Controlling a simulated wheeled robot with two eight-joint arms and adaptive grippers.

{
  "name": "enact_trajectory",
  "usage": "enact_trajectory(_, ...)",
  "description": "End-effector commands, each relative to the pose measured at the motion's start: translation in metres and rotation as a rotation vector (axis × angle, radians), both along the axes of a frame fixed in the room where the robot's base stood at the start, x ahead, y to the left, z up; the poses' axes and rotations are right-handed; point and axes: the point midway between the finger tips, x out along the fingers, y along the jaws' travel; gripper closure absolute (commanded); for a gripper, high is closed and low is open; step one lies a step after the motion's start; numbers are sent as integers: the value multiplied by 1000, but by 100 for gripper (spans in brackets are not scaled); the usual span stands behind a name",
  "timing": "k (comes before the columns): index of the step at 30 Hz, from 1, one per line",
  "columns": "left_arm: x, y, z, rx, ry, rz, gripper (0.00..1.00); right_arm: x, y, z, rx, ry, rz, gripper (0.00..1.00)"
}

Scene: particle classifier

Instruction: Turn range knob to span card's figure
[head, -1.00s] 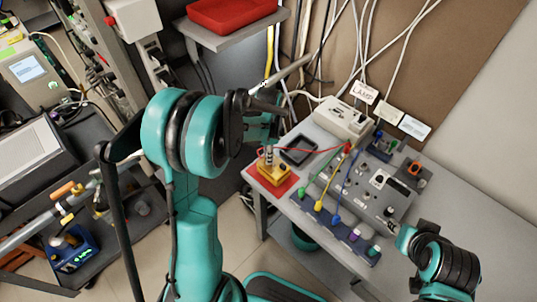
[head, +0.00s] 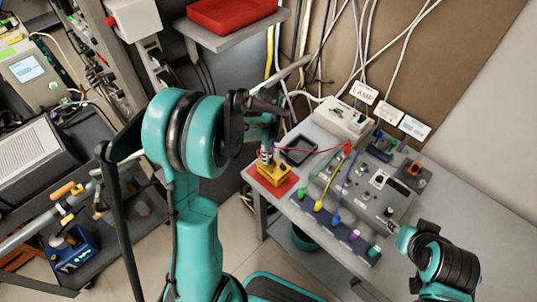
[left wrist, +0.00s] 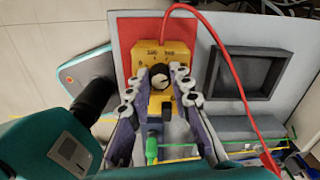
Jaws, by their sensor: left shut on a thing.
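A yellow box (head: 274,173) with a red lead stands on a red mat (head: 262,189) at the table's left corner. In the left wrist view, the yellow box (left wrist: 179,48) carries a round dark knob (left wrist: 160,77) with a pale mark and printed figures too small to read surely. My left gripper (left wrist: 158,78) has its fingers on both sides of the knob and is shut on it. In the head view my left gripper (head: 267,154) comes down on the box from above. My right gripper (head: 396,230) is at the table's right front edge; its fingers are too small to judge.
A dark square tray (head: 298,150) lies beside the yellow box. Grey equipment with coloured leads (head: 378,190) fills the table's middle. A red tray (head: 232,12) sits on a shelf above.

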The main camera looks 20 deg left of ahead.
Motion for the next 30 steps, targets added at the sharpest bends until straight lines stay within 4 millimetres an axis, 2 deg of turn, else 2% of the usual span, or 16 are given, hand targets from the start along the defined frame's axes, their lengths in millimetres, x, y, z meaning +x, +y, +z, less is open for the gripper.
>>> enact_trajectory(17,0,0,0,0,0,-30,100,0,0,0,0,0,0,66)
enact_trajectory(18,0,0,0,0,0,-30,69,0,0,0,0,0,0,66)
enact_trajectory(19,0,0,0,0,0,-30,61,0,0,0,0,0,0,66)
enact_trajectory(20,0,0,0,0,0,-30,58,0,0,0,0,0,0,66)
enact_trajectory(30,0,0,3,0,0,-29,58,0,0,0,0,0,0,66)
